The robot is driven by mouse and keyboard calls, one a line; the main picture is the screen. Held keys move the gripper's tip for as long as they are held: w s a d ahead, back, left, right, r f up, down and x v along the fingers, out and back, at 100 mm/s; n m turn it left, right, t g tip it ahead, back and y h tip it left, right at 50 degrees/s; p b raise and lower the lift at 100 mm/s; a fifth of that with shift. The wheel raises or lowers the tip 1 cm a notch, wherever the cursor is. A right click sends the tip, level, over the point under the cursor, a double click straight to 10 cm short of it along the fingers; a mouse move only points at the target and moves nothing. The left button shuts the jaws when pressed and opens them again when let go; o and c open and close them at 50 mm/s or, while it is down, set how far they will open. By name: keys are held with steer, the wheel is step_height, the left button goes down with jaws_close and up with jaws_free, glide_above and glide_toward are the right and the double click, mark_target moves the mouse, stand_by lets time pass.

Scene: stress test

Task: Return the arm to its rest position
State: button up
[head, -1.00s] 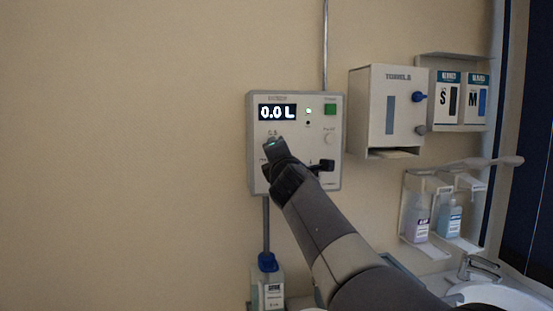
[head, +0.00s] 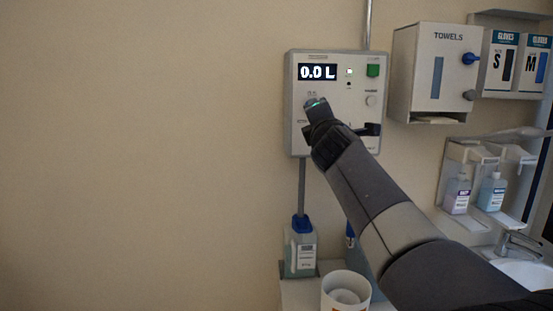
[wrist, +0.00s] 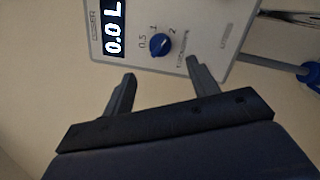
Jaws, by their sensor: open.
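My gripper (wrist: 158,88) is open and empty in the wrist view, its two fingers apart. Ahead of it is the wall unit (wrist: 205,15) with a blue dial (wrist: 160,45) and a display reading 0.0 L. In the head view my arm reaches up from the lower right, with the gripper (head: 316,104) in front of the wall unit (head: 298,88). The gripper covers the dial there. I cannot tell how large the gap to the panel is.
A towel dispenser (head: 410,72) and glove boxes (head: 500,65) hang to the right. Pump bottles (head: 457,194) sit in a rack above a sink tap (head: 520,243). A blue-capped bottle (head: 300,258) and a white cup (head: 345,290) stand below. The left wall is bare.

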steer(key=w+r+p, duration=0.1)
steer(key=w+p, duration=0.2)
steer(key=w, duration=0.6)
steer(key=shift+d, duration=0.3)
steer(key=s+f+b, duration=0.1)
steer(key=s+b, duration=0.3)
steer(key=s, duration=0.6)
steer(key=w+n+y+p, duration=0.1)
steer(key=w+n+p, duration=0.4)
steer(key=n, duration=0.5)
steer(key=w+r+n+y+p, duration=0.1)
steer(key=w+n+p, duration=0.4)
steer(key=n, duration=0.6)
steer(key=shift+d+n+g+y, duration=0.2)
steer(key=shift+n+g+y, duration=0.15)
steer(key=shift+y, duration=0.45)
